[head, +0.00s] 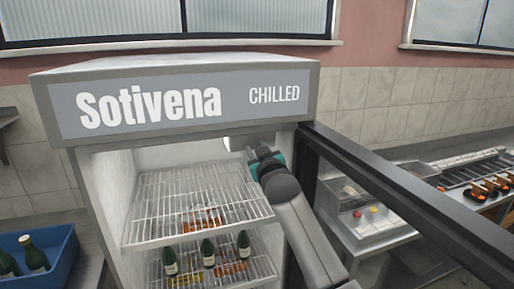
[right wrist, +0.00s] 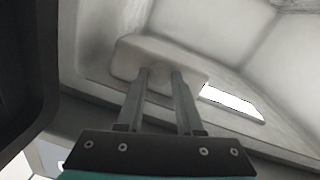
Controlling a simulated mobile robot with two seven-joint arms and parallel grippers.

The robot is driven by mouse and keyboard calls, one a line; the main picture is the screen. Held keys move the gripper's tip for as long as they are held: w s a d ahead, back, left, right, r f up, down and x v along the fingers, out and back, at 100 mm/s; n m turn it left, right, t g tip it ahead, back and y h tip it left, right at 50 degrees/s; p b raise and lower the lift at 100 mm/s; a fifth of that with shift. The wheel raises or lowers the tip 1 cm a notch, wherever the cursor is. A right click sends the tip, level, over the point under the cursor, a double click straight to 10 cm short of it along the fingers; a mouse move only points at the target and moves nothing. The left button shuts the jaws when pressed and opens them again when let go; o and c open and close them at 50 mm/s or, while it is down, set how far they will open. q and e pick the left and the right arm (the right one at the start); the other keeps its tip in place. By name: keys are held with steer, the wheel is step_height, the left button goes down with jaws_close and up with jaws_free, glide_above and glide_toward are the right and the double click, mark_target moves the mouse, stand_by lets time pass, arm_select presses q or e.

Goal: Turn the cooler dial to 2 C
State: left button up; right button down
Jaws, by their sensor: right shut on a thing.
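The cooler (head: 312,85) stands open, with a "Sotivena CHILLED" sign across its top front. My right gripper (head: 250,152) reaches inside near the upper right of the opening, below the sign. In the right wrist view, my right gripper (right wrist: 160,76) has its two fingers close together against a pale rounded housing (right wrist: 130,56) on the inner wall. It is shut on the cooler dial, which is largely hidden between and behind the fingertips. No number or dial mark can be read. My left gripper is not in view.
Wire shelves (head: 165,190) lie left of and below my right gripper, with several green bottles (head: 208,252) on the lower one. The open door frame (head: 400,190) extends right of my arm. A blue crate (head: 62,245) with bottles stands at left. A bright panel (right wrist: 232,103) is beside the housing.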

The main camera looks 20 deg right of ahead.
steer(key=m+p, duration=0.3)
steer(key=m, duration=0.3)
steer(key=shift+r, duration=0.1)
steer(key=shift+m+g+y+p, duration=0.3)
steer(key=shift+m, duration=1.5)
steer(key=c, duration=0.5)
jaws_free()
steer(key=shift+c, duration=0.2)
steer(key=shift+s, duration=0.1)
steer(key=s+r+b, duration=0.1)
steer(key=s+b, duration=0.1)
steer(key=s, duration=1.3)
